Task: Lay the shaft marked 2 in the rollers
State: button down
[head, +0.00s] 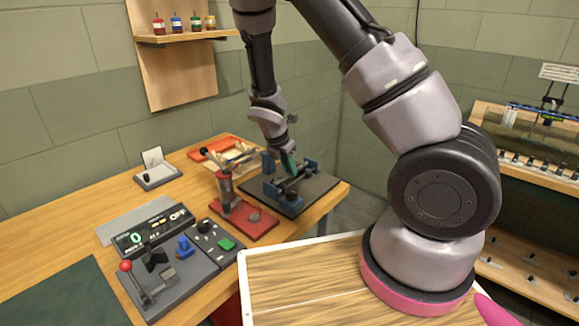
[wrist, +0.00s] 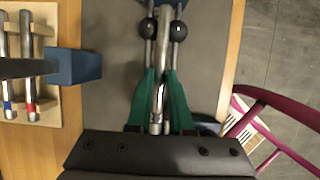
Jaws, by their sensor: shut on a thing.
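My gripper (head: 289,163) is over the stand with blue blocks (head: 308,166) on a dark plate (head: 318,190) at the table's right end. In the wrist view its green fingers (wrist: 160,98) are shut on a bright steel shaft (wrist: 157,112), which runs lengthwise between them. Two black balls on thin rods flank the shaft's far part. A blue block (wrist: 88,67) with a dark bar stands to the left of the fingers. No number shows on the held shaft. I cannot tell whether it touches the rollers.
A wooden rack (wrist: 66,110) with two shafts, banded blue and red, lies to the left in the wrist view. A red press (head: 245,222) and a control panel (head: 155,231) stand left of the stand. The table edge is close on the right.

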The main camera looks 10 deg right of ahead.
jog(key=c, duration=0.7)
grip_release()
jog(key=shift+c, duration=0.2)
jog(key=v, duration=1.1)
jog(key=shift+d, duration=0.1)
jog(key=s+d+r+m+y, duration=0.2)
jog(key=s+d+r+m, duration=0.15)
jog(key=r+m, duration=0.5)
jog(key=s+d+r+m+y, duration=0.2)
jog(key=s+d+r+m, duration=0.15)
jog(key=r+m, duration=0.5)
jog(key=s+d+r+m+t+y, duration=0.1)
jog(key=s+d+r+m+t, duration=0.2)
jog(key=s+r+m, duration=0.8)
jog(key=shift+s+r+m+t+y, duration=0.2)
jog(key=shift+s+m+t+y, duration=0.25)
jog(key=shift+m+t, duration=0.25)
